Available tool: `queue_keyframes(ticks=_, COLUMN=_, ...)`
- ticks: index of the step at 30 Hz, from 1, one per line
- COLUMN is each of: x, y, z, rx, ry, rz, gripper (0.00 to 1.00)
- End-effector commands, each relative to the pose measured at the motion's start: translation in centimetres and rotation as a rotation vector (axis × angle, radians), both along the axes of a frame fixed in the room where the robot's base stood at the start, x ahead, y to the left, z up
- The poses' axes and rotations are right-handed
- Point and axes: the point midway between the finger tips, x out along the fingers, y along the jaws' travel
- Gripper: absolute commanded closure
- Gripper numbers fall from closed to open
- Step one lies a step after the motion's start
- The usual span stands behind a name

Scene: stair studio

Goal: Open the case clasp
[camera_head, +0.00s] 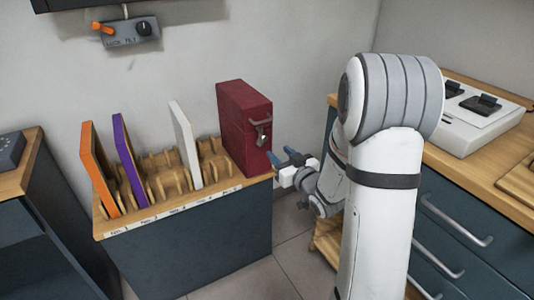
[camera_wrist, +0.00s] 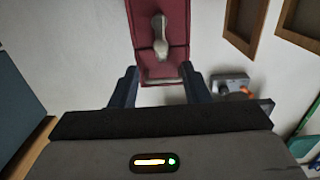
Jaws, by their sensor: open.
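The dark red case (camera_head: 240,125) stands upright at the right end of a low cabinet. Its metal clasp (camera_head: 262,137) is on the narrow face towards my arm; whether it is fastened is too small to tell. My gripper (camera_head: 284,157) is open and empty, in front of that face and a little below the clasp. In the wrist view the clasp (camera_wrist: 160,38) shows as a pale metal piece on the red case (camera_wrist: 144,65), near the top centre. The two dark fingers (camera_wrist: 157,80) stand apart on either side below it, and nothing is between them that I can see held.
The cabinet's wooden top (camera_head: 115,229) carries a slotted rack (camera_head: 161,172) with orange, purple and white panels. A drawer unit (camera_head: 465,240) with a white switch box (camera_head: 480,120) stands at right. A control box (camera_head: 130,31) hangs on the wall.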

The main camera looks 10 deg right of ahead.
Motion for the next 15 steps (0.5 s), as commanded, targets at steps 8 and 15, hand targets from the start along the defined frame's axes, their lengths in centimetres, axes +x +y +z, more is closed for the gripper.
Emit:
queue_keyframes(ticks=8, x=3.1, y=1.2, z=-0.1, rx=0.007, ry=-0.015, rz=0.009, gripper=0.58)
queue_keyframes(ticks=15, x=6.4, y=2.2, z=-0.1, rx=0.006, ry=-0.013, rz=0.009, gripper=0.58)
